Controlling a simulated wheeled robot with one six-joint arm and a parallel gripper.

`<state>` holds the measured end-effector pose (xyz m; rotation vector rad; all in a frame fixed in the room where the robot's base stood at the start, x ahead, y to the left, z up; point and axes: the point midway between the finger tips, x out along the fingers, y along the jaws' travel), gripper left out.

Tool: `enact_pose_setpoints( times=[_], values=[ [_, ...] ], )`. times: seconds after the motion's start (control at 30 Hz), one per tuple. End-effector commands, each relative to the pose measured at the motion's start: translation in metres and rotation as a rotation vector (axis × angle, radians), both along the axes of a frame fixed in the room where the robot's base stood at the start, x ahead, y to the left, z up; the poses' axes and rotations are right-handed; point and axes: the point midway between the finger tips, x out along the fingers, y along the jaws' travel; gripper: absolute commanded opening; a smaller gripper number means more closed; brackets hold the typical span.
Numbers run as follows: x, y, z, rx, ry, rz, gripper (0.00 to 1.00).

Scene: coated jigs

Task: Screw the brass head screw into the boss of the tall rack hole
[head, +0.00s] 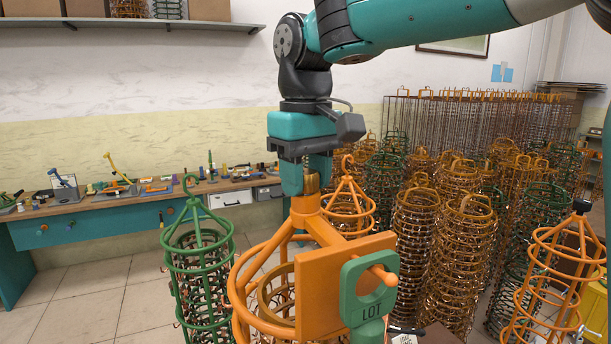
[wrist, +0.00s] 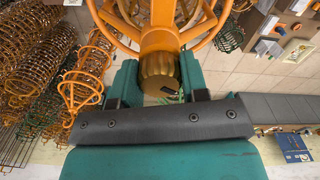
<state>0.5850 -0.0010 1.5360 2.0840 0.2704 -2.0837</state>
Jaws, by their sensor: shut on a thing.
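The brass head screw (head: 312,184) sits at the top of the orange boss (head: 305,206) of the near orange rack (head: 238,296). In the wrist view its ribbed round brass head (wrist: 158,68) lies between the two teal fingers, against the orange boss (wrist: 162,40). My gripper (head: 304,178) points down from above and is shut on the screw's head. The screw's shank is hidden, so I cannot tell how deep it sits. A square orange plate with a green LOT tag (head: 369,290) hangs on the rack's front.
A green wire rack (head: 200,250) stands close on the left. Several orange and brown racks (head: 465,230) crowd the right and back. A bench (head: 120,205) with small tools runs along the wall. Tiled floor (head: 110,285) is clear at the left.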

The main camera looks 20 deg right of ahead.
Motion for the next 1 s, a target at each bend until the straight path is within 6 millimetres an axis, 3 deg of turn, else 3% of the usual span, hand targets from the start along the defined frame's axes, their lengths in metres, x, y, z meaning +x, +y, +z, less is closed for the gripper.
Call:
enact_pose_setpoints(
  times=[0.1,0.13,0.2,0.43,1.0],
  values=[
    [0.0001,-0.0001,0.0001,0.000,-0.001,0.001,0.28],
    [0.0001,-0.0001,0.0001,0.000,-0.001,0.001,0.45],
    [0.0001,-0.0001,0.0001,0.000,-0.001,0.002,0.55],
    [0.0001,0.0000,0.0001,0.000,0.000,0.013,0.55],
    [0.0000,-0.0001,0.0000,0.000,0.000,0.282,0.55]
  ],
)
